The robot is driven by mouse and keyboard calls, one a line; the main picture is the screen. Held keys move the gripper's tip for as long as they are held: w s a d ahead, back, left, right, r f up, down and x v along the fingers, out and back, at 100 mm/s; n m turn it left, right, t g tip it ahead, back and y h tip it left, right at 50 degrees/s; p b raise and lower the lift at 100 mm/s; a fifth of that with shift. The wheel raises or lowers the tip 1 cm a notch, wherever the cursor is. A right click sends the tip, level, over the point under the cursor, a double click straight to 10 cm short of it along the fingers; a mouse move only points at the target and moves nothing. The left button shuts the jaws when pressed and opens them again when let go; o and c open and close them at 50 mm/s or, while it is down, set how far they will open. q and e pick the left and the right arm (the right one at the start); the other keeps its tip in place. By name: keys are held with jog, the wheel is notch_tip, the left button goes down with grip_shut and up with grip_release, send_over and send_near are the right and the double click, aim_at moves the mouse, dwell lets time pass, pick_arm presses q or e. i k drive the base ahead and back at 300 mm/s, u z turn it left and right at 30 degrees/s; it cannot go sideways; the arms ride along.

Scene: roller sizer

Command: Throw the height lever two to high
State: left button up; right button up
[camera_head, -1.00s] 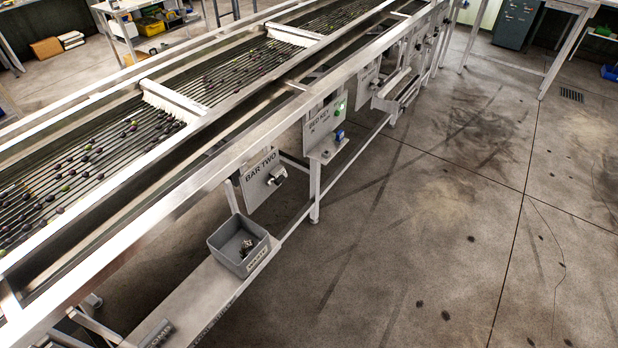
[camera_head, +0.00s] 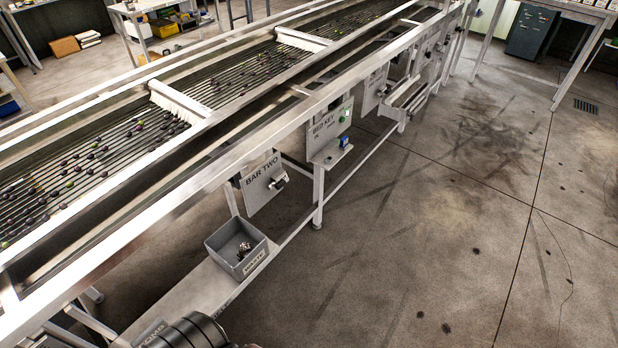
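The roller sizer (camera_head: 290,105) runs diagonally from lower left to the top, with dark and green olives on its rollers. I cannot make out a lever marked height two. A plate marked BAR TWO (camera_head: 262,182) hangs under the near rail, with a small dark and metal fitting (camera_head: 279,181) at its right side. A plate marked BED KEY (camera_head: 328,130) hangs further along, with a green light and a blue part. Neither of my grippers is in view. A dark rounded part, likely of my arm, shows at the bottom edge.
A grey bin marked WASTE (camera_head: 237,249), with small metal pieces inside, stands on a low shelf (camera_head: 185,292) along the sizer. The concrete floor (camera_head: 430,240) to the right is open. A table (camera_head: 572,10) and a dark cabinet (camera_head: 528,30) stand at the back right.

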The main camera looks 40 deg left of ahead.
aim_at(280, 183)
jog(key=i, duration=0.8)
jog(key=u, duration=1.9)
